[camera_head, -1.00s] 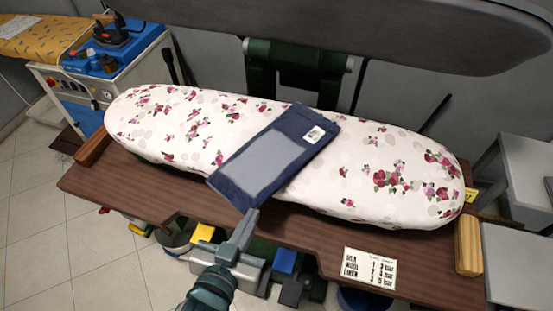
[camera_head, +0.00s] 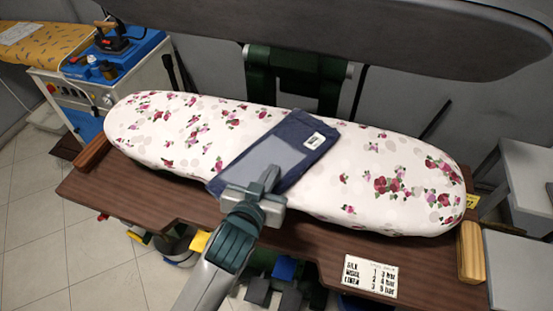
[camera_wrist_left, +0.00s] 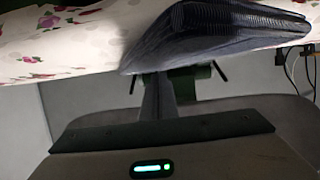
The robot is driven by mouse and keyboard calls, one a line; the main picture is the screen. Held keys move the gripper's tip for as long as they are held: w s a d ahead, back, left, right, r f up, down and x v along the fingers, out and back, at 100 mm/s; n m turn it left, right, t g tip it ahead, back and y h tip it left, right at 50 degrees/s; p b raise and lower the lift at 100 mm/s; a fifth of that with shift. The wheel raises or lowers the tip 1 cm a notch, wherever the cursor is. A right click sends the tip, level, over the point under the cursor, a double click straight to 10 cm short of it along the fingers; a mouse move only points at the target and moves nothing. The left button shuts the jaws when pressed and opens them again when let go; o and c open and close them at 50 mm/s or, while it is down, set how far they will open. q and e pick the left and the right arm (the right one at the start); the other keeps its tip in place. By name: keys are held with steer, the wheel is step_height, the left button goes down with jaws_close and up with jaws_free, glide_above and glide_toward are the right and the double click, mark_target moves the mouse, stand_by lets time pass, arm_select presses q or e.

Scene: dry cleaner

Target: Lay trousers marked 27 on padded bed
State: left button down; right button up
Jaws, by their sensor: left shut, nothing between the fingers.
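The dark blue folded trousers (camera_head: 275,155) lie slantwise across the middle of the floral padded bed (camera_head: 390,195). A lighter grey-blue patch and a white tag show on top; I cannot read the tag's number. My left gripper (camera_head: 268,180) is shut and empty at the near end of the trousers and hides part of it. I cannot tell whether it touches the cloth. In the left wrist view the trousers' folded layers (camera_wrist_left: 225,28) show at the top, over the floral cover (camera_wrist_left: 60,40). My right gripper is out of view.
The brown board (camera_head: 130,205) runs in front of the bed, with a printed card (camera_head: 370,276) and a wooden block (camera_head: 470,250) at the right. A large grey press head (camera_head: 340,30) hangs above and behind. An iron (camera_head: 115,42) stands back left.

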mark_target(279, 161)
arm_select(q)
steer(key=w, duration=0.2)
steer(key=w+d+p, duration=0.1)
steer(key=w, duration=0.1)
steer(key=shift+w+d+r, duration=0.1)
steer(key=shift+w+d, duration=0.05)
steer(key=shift+d, duration=0.05)
steer(key=shift+w+f+p, duration=0.1)
steer(key=shift+f+p, duration=0.35)
steer(key=shift+p, duration=0.2)
steer(key=shift+f, duration=0.55)
steer(key=shift+s+f, duration=0.2)
steer(key=shift+s, duration=0.05)
steer(key=shift+s+a+f, duration=0.1)
steer(key=shift+s+a, duration=0.1)
steer(key=shift+s, duration=0.5)
steer(key=shift+w+r+p, duration=0.1)
steer(key=shift+r+p, duration=0.6)
steer(key=shift+p, duration=0.3)
steer(key=shift+r, duration=0.1)
